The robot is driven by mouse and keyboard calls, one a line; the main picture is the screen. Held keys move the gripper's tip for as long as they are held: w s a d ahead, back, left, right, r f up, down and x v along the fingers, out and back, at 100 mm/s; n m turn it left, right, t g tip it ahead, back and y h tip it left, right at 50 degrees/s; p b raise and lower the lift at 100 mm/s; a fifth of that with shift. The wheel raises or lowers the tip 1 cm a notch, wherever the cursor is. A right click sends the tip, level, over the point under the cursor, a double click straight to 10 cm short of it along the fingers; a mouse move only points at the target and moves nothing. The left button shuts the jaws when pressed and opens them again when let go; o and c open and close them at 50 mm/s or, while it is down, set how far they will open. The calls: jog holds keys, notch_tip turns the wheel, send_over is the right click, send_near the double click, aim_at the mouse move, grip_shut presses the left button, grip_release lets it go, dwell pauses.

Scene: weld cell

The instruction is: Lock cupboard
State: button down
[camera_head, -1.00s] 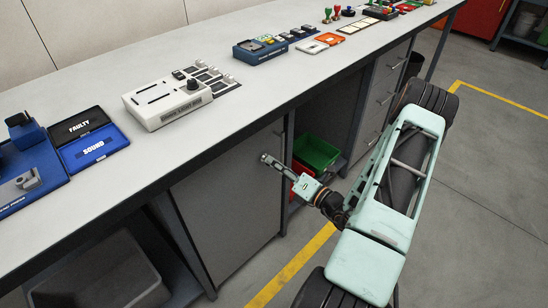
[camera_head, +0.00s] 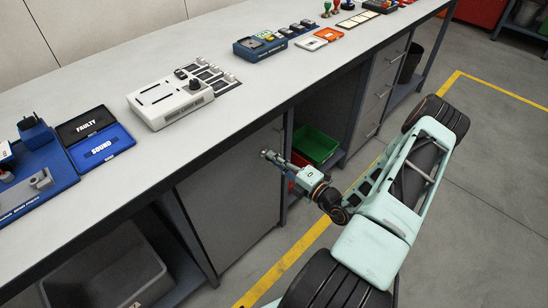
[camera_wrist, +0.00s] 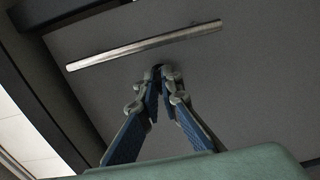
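The cupboard is the grey door (camera_head: 230,195) under the workbench, and it looks closed. Its metal bar handle (camera_wrist: 145,46) crosses the top of the wrist view. My gripper (camera_head: 266,155) is at the door's upper right part, below the handle. In the wrist view my gripper's fingertips (camera_wrist: 163,74) are close together at the door face. A small dark spot or part shows at the tips. The fingers mostly hide it, so I cannot tell whether it is a key or a lock, or whether it is gripped.
Right of the door is an open bay with a green bin (camera_head: 315,145) and a red bin partly behind my gripper. Drawers (camera_head: 380,95) stand further right. A grey tub (camera_head: 105,275) sits in the left bay. A white device (camera_head: 170,102) rests on the bench (camera_head: 215,70).

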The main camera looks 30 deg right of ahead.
jog(key=shift+a, duration=0.15)
jog(key=c, duration=2.2)
grip_release()
jog(key=shift+o, duration=0.2)
jog(key=v, duration=1.2)
jog(key=shift+s, duration=0.1)
